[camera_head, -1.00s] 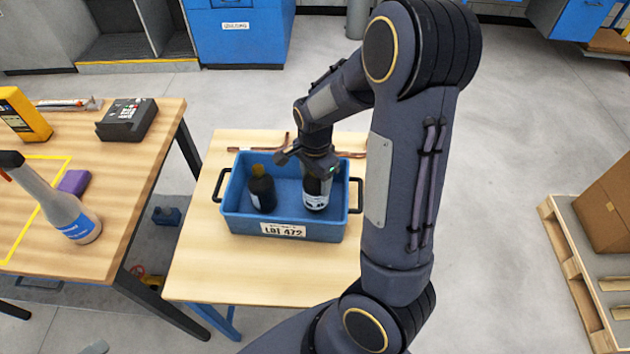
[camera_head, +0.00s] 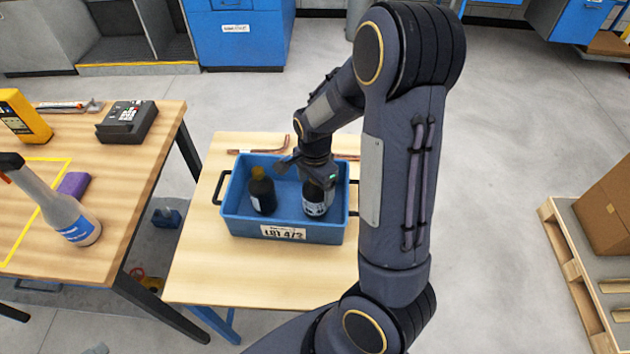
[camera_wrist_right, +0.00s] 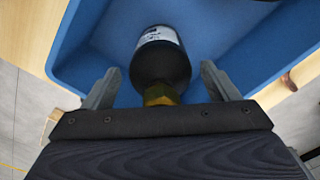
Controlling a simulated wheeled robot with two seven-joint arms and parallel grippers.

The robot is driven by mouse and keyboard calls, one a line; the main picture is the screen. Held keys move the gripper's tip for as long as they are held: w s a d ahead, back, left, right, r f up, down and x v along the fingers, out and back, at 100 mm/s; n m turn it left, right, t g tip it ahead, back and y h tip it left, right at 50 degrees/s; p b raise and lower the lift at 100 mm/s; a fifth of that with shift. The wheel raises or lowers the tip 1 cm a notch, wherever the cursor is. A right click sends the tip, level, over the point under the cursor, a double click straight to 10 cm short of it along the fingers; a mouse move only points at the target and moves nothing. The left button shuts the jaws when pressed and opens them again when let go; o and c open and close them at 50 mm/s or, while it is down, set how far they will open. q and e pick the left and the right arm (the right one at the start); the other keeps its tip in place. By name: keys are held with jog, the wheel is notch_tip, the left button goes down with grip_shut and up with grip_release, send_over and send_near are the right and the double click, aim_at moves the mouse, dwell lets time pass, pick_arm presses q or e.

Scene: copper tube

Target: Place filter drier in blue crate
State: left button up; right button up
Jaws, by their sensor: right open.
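The blue crate (camera_head: 243,226) stands on a light wooden table with a white lot label on its front. The filter drier, a dark cylinder with a white label (camera_head: 314,208), is upright inside the crate's right half. My right gripper (camera_head: 317,180) is over its top. In the right wrist view, the filter drier (camera_wrist_right: 161,58) and its brass-coloured end fitting lie between the two fingers of my right gripper (camera_wrist_right: 160,88). The fingers are open, with a gap on each side. The crate's inner wall (camera_wrist_right: 215,25) shows around it. My left gripper is out of view.
Copper tubes (camera_head: 262,148) lie behind the crate.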

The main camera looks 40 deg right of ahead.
notch_tip(320, 180, up, 11)
jog(key=shift+r+p, duration=0.15)
jog(key=shift+p, duration=0.3)
jog(key=shift+r, duration=0.35)
jog(key=shift+s+a+r, duration=0.15)
jog(key=shift+s+r, duration=0.05)
jog(key=shift+r, duration=0.05)
jog(key=s+a+r+n+t+y, duration=0.2)
jog(key=s+a+n, duration=0.4)
jog(key=s+n, duration=0.1)
jog(key=s+a+r+n+t+y, duration=0.1)
jog(key=s+a+r+n+t, duration=0.2)
jog(key=s+a+n, duration=0.2)
jog(key=s+n, duration=0.3)
jog(key=n, duration=0.1)
jog(key=shift+a+r+t+y, duration=0.15)
jog(key=shift+a+t+y, duration=0.15)
jog(key=shift+a+y, duration=0.1)
jog(key=shift+s, duration=0.1)
